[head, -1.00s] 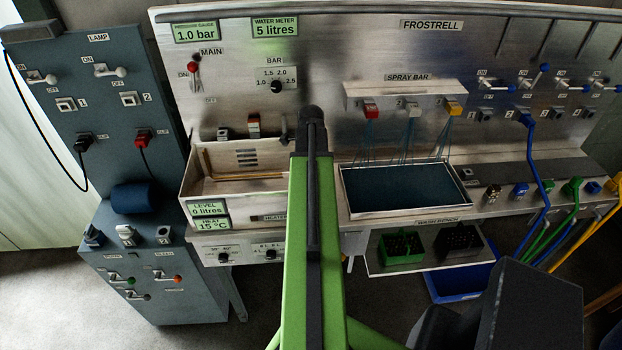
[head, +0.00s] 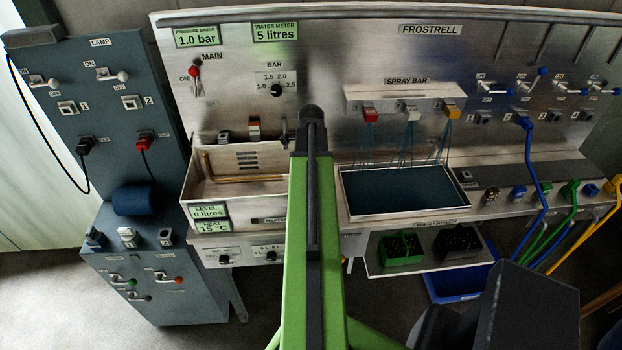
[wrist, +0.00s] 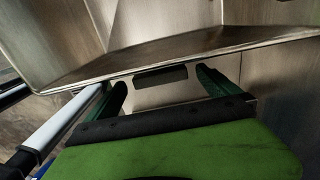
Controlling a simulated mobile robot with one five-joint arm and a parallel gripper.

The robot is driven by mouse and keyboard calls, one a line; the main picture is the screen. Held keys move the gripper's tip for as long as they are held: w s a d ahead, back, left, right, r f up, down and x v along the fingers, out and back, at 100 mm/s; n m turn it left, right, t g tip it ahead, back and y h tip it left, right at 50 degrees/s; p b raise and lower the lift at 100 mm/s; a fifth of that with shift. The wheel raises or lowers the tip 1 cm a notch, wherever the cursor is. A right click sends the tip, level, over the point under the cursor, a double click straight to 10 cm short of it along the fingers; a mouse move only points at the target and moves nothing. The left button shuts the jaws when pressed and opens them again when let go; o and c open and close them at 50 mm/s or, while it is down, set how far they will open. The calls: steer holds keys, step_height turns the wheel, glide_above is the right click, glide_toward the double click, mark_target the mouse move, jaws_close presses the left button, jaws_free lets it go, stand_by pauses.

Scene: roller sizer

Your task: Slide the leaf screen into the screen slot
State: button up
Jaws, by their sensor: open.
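My gripper (wrist: 163,84) is open in the wrist view, with its two dark green fingers apart. Between and just beyond the fingertips is a pale metal plate (wrist: 165,98) with a dark oblong hole near its upper edge. It looks like the leaf screen, but I cannot be sure. The fingers lie at either side of it; I cannot tell whether they touch it. A metal ledge or tub underside crosses just above. In the head view my gripper is hidden behind my green arm. I cannot make out the screen slot in either view.
The steel tub (head: 187,183) stands left of my arm, with the dark-filled wash tray (head: 468,206) to its right. Below are a shelf with a green crate (head: 400,262) and a blue bin (head: 455,290). The grey lamp cabinet (head: 150,300) stands left. Coloured hoses (head: 537,170) hang right.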

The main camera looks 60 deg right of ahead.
step_height(320, 180, up, 15)
steer(key=p, duration=1.4)
steer(key=shift+r, duration=0.15)
